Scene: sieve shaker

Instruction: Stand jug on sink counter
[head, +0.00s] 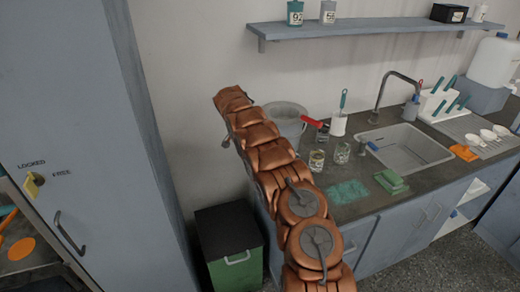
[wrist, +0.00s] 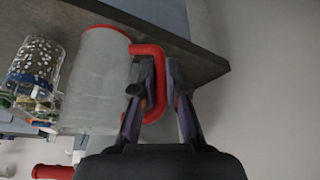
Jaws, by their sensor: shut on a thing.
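The jug (wrist: 92,80) is a translucent pale vessel with a red rim band and a red handle (wrist: 158,85). My gripper (wrist: 155,75) is shut on that handle in the wrist view. The band end of the jug lies against or close over the dark sink counter (wrist: 195,60); I cannot tell if they touch. In the head view a greyish vessel, apparently the jug (head: 286,112), shows at the left end of the counter (head: 350,205), partly behind my arm. My gripper is hidden there.
Glass jars (head: 317,160) (head: 342,152) and a red-handled item (head: 313,122) stand right of the jug. A teal cloth (head: 347,192), green sponges (head: 391,181) and the sink (head: 408,150) lie further right. A dark-lidded green bin (head: 230,245) stands on the floor.

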